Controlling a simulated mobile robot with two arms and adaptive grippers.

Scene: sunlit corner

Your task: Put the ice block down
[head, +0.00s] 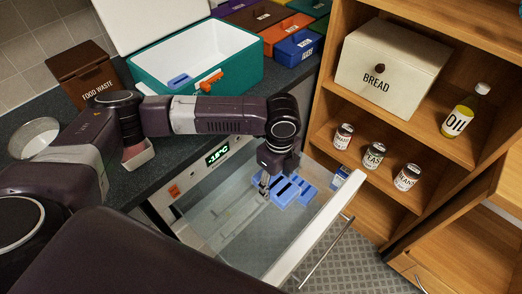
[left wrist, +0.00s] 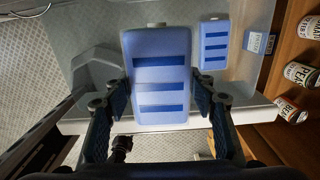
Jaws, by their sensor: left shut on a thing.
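My left gripper (head: 268,184) reaches down into the open freezer drawer (head: 226,232). It is shut on a blue ice block (head: 285,192) with darker blue stripes. In the left wrist view the ice block (left wrist: 160,68) lies between the two fingers of the left gripper (left wrist: 160,98). I cannot tell whether its underside touches the drawer floor. A second, similar blue block (left wrist: 215,44) lies in the drawer to the right of the held one, apart from it. My right gripper is not in view.
A small labelled box (left wrist: 258,43) stands at the drawer's right side. Wooden shelves with cans (head: 373,155) and a bread box (head: 390,66) stand right.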

